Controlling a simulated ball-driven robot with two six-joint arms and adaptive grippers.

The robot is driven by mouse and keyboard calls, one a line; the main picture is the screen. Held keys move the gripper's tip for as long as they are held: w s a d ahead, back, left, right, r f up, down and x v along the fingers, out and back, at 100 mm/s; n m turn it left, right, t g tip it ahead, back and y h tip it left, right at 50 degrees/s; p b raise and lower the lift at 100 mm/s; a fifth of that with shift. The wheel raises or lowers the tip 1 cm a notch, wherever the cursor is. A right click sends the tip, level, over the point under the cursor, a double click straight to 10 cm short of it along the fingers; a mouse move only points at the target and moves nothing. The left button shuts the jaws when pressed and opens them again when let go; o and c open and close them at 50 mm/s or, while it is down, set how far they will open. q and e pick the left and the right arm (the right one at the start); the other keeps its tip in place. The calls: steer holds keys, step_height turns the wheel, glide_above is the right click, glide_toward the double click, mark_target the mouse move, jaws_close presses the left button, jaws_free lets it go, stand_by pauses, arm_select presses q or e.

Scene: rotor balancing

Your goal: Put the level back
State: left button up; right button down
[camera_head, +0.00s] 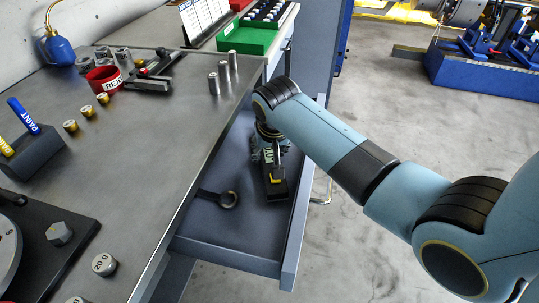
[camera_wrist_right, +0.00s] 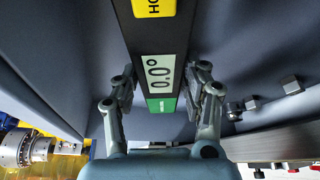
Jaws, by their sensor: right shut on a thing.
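The level (camera_head: 277,190) is a dark bar with a yellow label at its near end, inside the open grey drawer (camera_head: 225,257). In the right wrist view the level (camera_wrist_right: 158,45) shows a 0.0° display, a green end piece and part of a yellow label. My right gripper (camera_head: 268,150) reaches down into the drawer, its fingers (camera_wrist_right: 163,88) shut on the sides of the level. I cannot tell whether the level's underside touches the drawer floor. My left gripper is not in view.
A dark ring-ended tool (camera_head: 217,198) lies in the drawer, left of the level. The workbench (camera_head: 150,190) left of the drawer holds metal cylinders (camera_head: 223,72), a red reject bin (camera_head: 104,79), a marker block (camera_head: 32,150) and small weights. A green tray (camera_head: 245,40) stands at the back.

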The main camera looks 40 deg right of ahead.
steer(key=shift+f, duration=0.55)
steer(key=shift+f, duration=0.1)
steer(key=c, duration=0.7)
jaws_free()
steer(key=shift+o, duration=0.2)
steer(key=p+v, duration=0.2)
steer(key=v, duration=0.9)
steer(key=shift+p, duration=0.35)
steer(key=shift+s+r, duration=0.2)
steer(key=shift+r, duration=0.4)
